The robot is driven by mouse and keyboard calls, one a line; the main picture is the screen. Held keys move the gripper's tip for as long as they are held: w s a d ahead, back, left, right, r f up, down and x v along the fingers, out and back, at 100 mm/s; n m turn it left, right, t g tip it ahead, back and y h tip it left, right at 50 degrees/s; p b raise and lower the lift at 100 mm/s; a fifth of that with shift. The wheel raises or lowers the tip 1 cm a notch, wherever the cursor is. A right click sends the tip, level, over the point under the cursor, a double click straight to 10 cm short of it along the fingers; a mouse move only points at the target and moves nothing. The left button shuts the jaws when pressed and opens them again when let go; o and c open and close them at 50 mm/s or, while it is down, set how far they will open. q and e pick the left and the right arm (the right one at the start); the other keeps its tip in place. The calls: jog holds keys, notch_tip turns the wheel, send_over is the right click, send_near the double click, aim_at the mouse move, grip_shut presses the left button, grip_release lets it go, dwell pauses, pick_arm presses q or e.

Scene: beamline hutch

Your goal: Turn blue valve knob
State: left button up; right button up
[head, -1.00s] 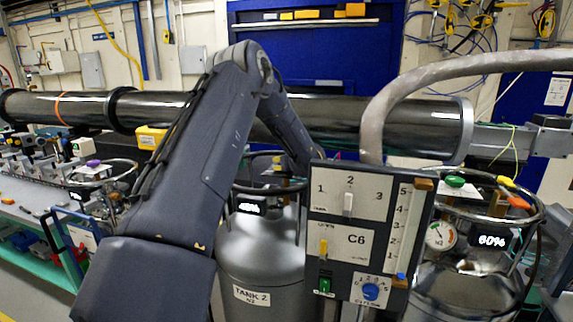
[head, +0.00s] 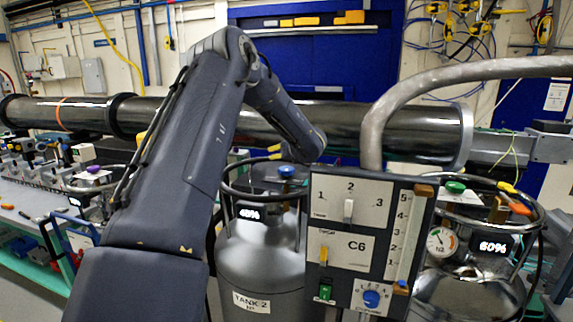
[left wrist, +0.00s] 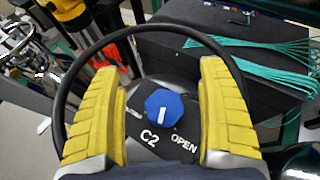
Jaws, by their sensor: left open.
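In the left wrist view a faceted blue valve knob (left wrist: 164,107) with a white pointer line sits on a dark plate marked C2 and OPEN (left wrist: 183,142). My left gripper (left wrist: 158,70) is open, its two yellow fingers on either side of the knob with a gap to each. In the head view a blue knob (head: 287,171) shows on top of the grey tank labelled TANK 2 (head: 262,255), just below the end of my left arm. The left fingers are mostly hidden there. My right gripper is not in view.
A dark ring handle (left wrist: 85,72) arches around the knob and fingers. The C6 panel (head: 350,243), with a smaller blue dial (head: 371,298), stands right of the tank. A thick grey pipe (head: 372,130) rises behind it. Another tank (head: 462,290) reads 60%.

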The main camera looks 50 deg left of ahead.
aim_at(286, 168)
pick_arm(q)
jog(key=shift+r, duration=1.75)
jog(key=s+d+r+g+h, duration=0.35)
jog(key=d+r+h, duration=0.25)
jog(key=h, duration=0.3)
jog(key=shift+y, duration=0.3)
jog(key=x, duration=1.7)
jog(key=shift+w+d, duration=0.1)
jog(key=shift+w, duration=0.25)
jog(key=c, duration=1.2)
